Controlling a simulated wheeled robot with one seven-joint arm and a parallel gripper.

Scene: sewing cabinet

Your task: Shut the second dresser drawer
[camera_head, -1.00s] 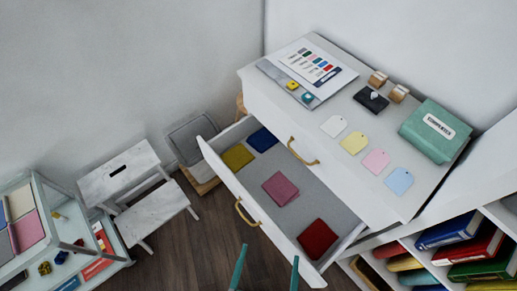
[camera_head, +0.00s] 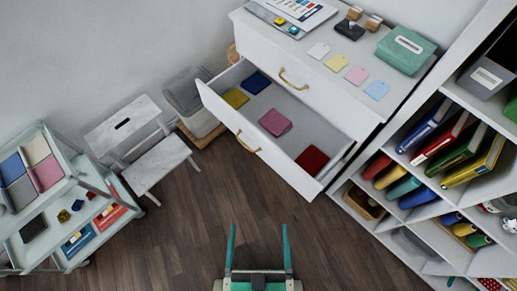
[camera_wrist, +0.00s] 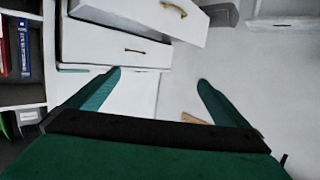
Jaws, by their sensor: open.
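The white dresser (camera_head: 345,108) stands at the upper middle of the head view. Its top drawer, with a gold handle (camera_head: 294,80), is shut. The second drawer (camera_head: 232,123) below is pulled well out, its gold handle (camera_head: 248,142) on the front panel. Yellow, blue, mauve and dark red folded cloths lie inside. My gripper (camera_head: 260,228) is open and empty, in front of the drawer and apart from it. In the wrist view the fingers (camera_wrist: 160,78) are spread, with white drawer fronts and gold handles beyond; which drawer is which is unclear there.
A shelf unit (camera_head: 372,207) with binders stands right of the dresser. A white step stool (camera_head: 160,163), a grey bin (camera_head: 188,98) and a glass-sided cart (camera_head: 85,190) are at left. The wood floor (camera_head: 190,235) between is clear.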

